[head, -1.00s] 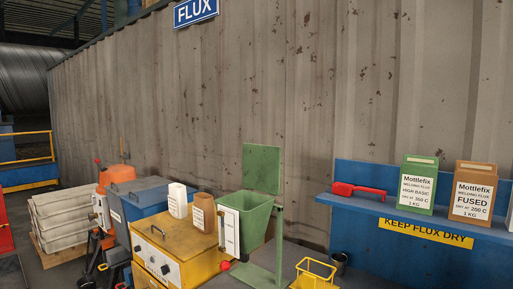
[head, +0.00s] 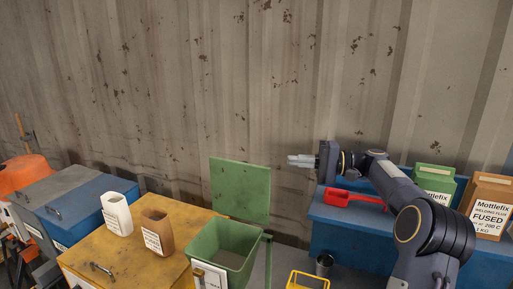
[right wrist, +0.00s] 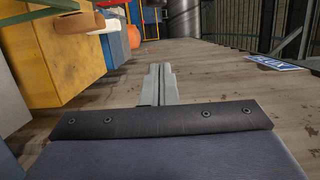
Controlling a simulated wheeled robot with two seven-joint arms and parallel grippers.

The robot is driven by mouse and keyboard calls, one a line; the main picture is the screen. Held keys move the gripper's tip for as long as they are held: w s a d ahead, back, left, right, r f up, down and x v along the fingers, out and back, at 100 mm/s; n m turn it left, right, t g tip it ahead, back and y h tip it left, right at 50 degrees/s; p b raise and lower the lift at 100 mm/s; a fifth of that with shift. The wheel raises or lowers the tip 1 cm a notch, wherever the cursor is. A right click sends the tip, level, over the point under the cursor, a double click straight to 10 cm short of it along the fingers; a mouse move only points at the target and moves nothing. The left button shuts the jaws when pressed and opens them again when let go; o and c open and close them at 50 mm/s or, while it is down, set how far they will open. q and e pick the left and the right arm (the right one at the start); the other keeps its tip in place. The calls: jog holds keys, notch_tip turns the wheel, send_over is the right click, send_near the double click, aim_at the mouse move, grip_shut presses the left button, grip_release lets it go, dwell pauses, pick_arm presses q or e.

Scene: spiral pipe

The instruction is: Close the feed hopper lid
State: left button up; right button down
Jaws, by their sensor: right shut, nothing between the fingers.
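The feed hopper (head: 222,254) is a green open bin low in the head view. Its flat green lid (head: 240,189) stands upright at the hopper's back, open. My right gripper (head: 290,160) is shut and empty, right of the lid and near the height of its top edge. It points left and does not appear to touch the lid. In the right wrist view its closed fingers (right wrist: 160,80) show against the wall. A green strip at the upper left there may be part of the hopper or lid. My left gripper is not in view.
A yellow cabinet (head: 122,252) bears a white jug (head: 117,213) and a brown jug (head: 158,233). A blue shelf (head: 335,213) holds a red scoop (head: 350,196) and flux packs. A yellow basket (head: 308,281) stands right of the hopper. The corrugated wall (head: 150,90) is behind.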

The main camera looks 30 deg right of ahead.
aim_at(242, 188)
jog(key=w+a+b, duration=0.2)
jog(key=a, duration=0.9)
jog(key=shift+w+r+b, duration=0.25)
jog(key=shift+w+b, duration=0.05)
jog(key=shift+b, duration=0.05)
